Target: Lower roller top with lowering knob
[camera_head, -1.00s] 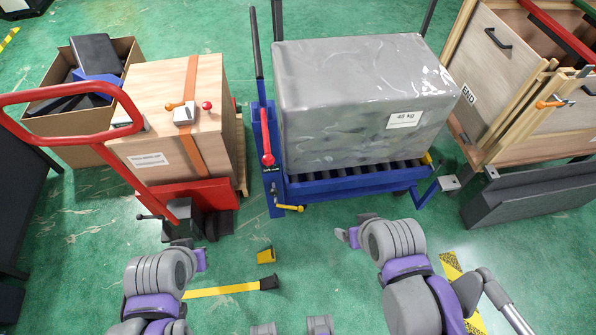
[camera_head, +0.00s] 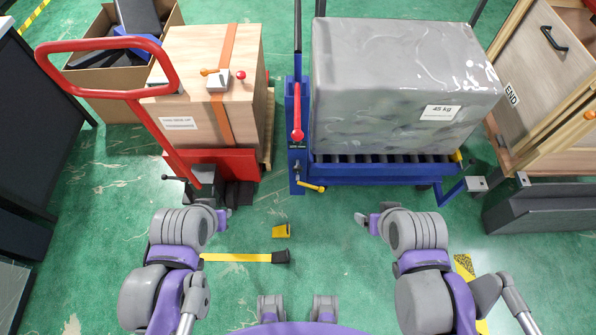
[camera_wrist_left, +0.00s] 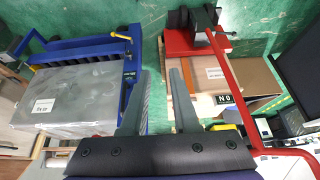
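The blue roller-top cart (camera_head: 385,173) stands at centre right with a grey wrapped block (camera_head: 400,90) marked 45 kg on its dark rollers. On its left end are a red-handled lever (camera_head: 297,122) and, lower down, a small yellow-ended handle (camera_head: 313,187). In the left wrist view the cart (camera_wrist_left: 85,50) is at upper left, with the yellow handle (camera_wrist_left: 121,36) near its top corner. My left gripper (camera_wrist_left: 157,100) is open and empty there; in the head view (camera_head: 222,220) it is below and left of the cart. My right gripper (camera_head: 361,219) is below the cart, its fingers unclear.
A red-handled lift truck (camera_head: 215,162) carrying a wooden crate (camera_head: 190,110) stands left of the cart. A wooden END crate (camera_head: 530,80) is at right.

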